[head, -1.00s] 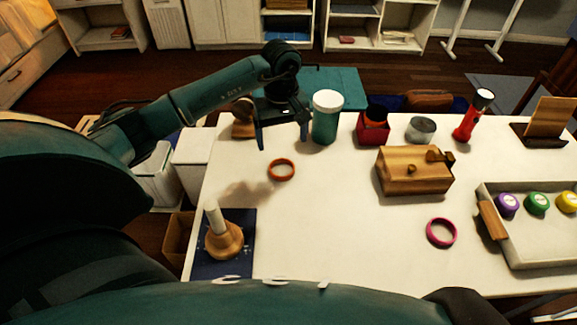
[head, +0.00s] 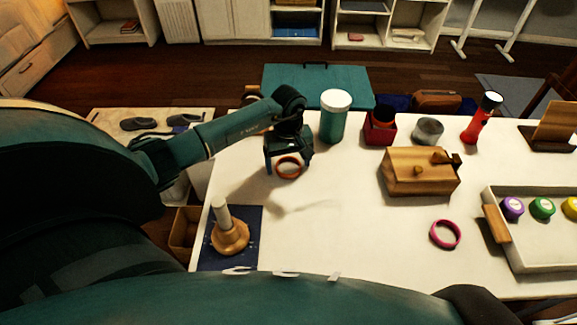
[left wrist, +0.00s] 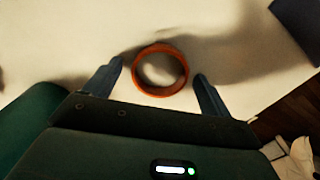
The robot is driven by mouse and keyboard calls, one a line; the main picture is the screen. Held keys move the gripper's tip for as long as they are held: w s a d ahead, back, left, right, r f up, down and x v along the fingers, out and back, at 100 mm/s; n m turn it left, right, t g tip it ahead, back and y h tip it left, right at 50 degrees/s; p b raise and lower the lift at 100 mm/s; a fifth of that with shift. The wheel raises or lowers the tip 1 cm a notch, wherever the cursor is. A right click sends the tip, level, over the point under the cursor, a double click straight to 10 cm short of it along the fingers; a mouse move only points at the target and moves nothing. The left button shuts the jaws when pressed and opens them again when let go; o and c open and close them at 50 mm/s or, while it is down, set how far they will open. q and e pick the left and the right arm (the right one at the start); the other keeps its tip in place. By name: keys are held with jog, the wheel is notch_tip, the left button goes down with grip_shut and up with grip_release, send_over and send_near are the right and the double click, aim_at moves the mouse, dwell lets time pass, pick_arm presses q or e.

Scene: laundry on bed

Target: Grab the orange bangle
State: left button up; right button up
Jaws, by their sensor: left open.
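The orange bangle (head: 289,168) lies flat on the white table, near its far left part. My left gripper (head: 287,165) is open just above and behind it in the head view, partly covering it. In the left wrist view the bangle (left wrist: 160,70) sits centred between and slightly beyond the fingertips of the open left gripper (left wrist: 158,75), with a gap on each side. It is not gripped. My right gripper does not show in either view.
A green jar with a white lid (head: 335,116) stands close to the right of my left gripper. A wooden peg stand (head: 229,234) is at the near left. A wooden box (head: 419,171) and a pink bangle (head: 445,235) are to the right. The table's middle is clear.

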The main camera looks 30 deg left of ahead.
pick_arm(q)
jog(key=shift+c, duration=0.3)
jog(key=c, duration=1)
jog(key=shift+r, duration=0.1)
